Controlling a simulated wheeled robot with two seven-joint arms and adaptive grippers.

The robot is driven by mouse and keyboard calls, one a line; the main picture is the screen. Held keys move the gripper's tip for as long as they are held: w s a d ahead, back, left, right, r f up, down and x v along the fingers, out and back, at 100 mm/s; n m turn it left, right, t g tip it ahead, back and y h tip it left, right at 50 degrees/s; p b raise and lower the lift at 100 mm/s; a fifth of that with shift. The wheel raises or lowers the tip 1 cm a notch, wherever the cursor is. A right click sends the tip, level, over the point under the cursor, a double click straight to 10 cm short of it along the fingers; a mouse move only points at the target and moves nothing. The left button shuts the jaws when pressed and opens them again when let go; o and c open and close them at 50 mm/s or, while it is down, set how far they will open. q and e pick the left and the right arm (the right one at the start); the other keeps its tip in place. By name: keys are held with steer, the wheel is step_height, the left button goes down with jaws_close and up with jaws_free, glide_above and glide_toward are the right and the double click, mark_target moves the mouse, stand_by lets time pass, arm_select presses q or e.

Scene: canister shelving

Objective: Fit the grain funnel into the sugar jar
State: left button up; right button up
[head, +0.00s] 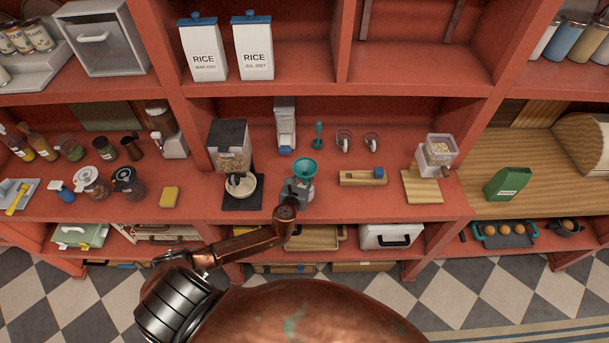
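The teal grain funnel (305,167) shows near the middle of the head view, wide mouth up. My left gripper (298,188) is right at its lower part, over the front of the counter. The gripper covers the funnel's stem, and I cannot tell whether the fingers are closed on it. No jar is readably marked as sugar. Two lidded jars stand at the left, one with a pale lid (90,182) and one with a dark lid (127,183); their labels are too small to read. My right gripper is not in view.
A grain dispenser (229,147) with a bowl (241,187) stands left of the gripper. A wooden block (363,178), two glass cups (344,140) and a teal scoop (318,136) are to the right. A yellow sponge (169,197) lies left.

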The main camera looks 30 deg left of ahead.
arm_select(q)
steer(key=shift+s+f, duration=0.1)
steer(key=shift+f, duration=0.2)
steer(key=o, duration=1.2)
steer(key=shift+r, duration=0.1)
steer(key=o, duration=0.5)
steer(key=shift+r, duration=0.1)
